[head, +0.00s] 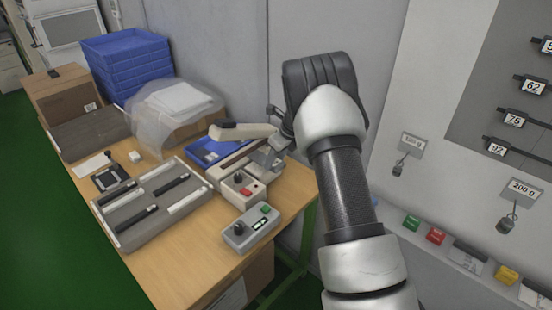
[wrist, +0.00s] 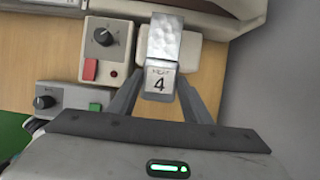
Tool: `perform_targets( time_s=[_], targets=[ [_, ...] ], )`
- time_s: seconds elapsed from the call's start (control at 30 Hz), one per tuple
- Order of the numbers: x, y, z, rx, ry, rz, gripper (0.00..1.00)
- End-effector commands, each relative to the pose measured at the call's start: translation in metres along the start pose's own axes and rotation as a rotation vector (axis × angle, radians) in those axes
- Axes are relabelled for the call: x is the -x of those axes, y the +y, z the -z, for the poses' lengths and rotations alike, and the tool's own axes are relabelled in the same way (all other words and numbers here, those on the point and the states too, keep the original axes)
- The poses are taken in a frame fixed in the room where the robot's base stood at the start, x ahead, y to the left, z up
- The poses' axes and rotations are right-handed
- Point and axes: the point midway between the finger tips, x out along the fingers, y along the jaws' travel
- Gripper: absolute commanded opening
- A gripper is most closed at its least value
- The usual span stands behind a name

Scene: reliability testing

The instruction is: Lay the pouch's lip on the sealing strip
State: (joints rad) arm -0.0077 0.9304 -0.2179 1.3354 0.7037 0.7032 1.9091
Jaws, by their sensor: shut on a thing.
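My gripper (wrist: 161,78) is shut on a small silver pouch (wrist: 165,38) with a label reading 4, gripped near the label end. The pouch's silver end points away from my fingers, over a pale part of the heat sealer (wrist: 118,75). In the head view my gripper (head: 268,153) is at the sealer's right side, and the pouch shows only as a small grey patch. The sealer (head: 243,188) has a knob, a red switch and a pale lever arm (head: 243,131) that looks raised. The sealing strip is not clearly visible; I cannot tell whether the pouch touches it.
A control box with a green button (head: 250,228) stands in front of the sealer. A grey slotted tray (head: 150,215), a blue tray (head: 205,150), a clear bag-like cover (head: 150,120) and stacked blue crates (head: 125,62) crowd the wooden table. A wall stands close behind.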

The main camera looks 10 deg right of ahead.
Motion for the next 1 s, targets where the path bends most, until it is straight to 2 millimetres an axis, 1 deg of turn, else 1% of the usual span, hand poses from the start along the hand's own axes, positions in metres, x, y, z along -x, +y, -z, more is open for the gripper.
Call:
perform_targets(
  time_s=[0.37,0.7,1.0],
  targets=[
    [-0.021,0.0,-0.015,-0.001,0.001,0.001,0.19],
    [-0.036,0.0,-0.035,-0.001,0.001,0.001,0.19],
    [-0.044,0.0,-0.045,-0.001,0.001,0.0,0.19]
  ],
)
